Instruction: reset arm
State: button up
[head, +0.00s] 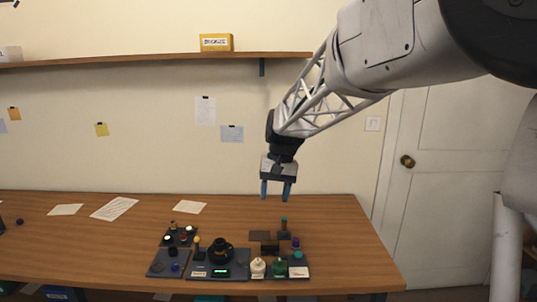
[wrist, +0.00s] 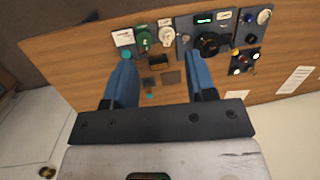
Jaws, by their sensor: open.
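My gripper (head: 276,190) hangs in the air above the back of the wooden table, its blue fingers pointing down. The fingers are apart and nothing is between them. In the wrist view the gripper (wrist: 163,72) also shows open, with the table below. The lens teardown station sits on the table in front of and below the gripper. It has a dark base with a green display (head: 220,273), a black round lens part (head: 220,250), a cream part (head: 258,267) and a green part (head: 279,268). The gripper touches none of these.
The table (head: 60,240) is mostly bare on the left, with paper sheets (head: 114,208) lying there. A small tray with round pieces (head: 180,236) stands left of the lens part. A shelf (head: 150,59) with a yellow box (head: 216,42) is on the wall. A door (head: 450,170) is at right.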

jog(key=s+d+r+t, duration=0.1)
jog(key=s+d, duration=0.4)
jog(key=s, duration=0.4)
jog(key=s+d+r+t, duration=0.1)
jog(key=s+d+t, duration=0.1)
jog(key=s+d, duration=0.55)
jog(key=s+d+f+t+h, duration=0.1)
jog(key=s+d+f, duration=0.1)
jog(key=s, duration=0.7)
jog(key=s+d+f+h, duration=0.1)
jog(key=s+d+f, duration=0.1)
jog(key=s, duration=0.8)
jog(key=shift+d+f+m+t, duration=0.15)
jog(key=shift+f+m+t, duration=0.25)
jog(key=shift+f, duration=0.45)
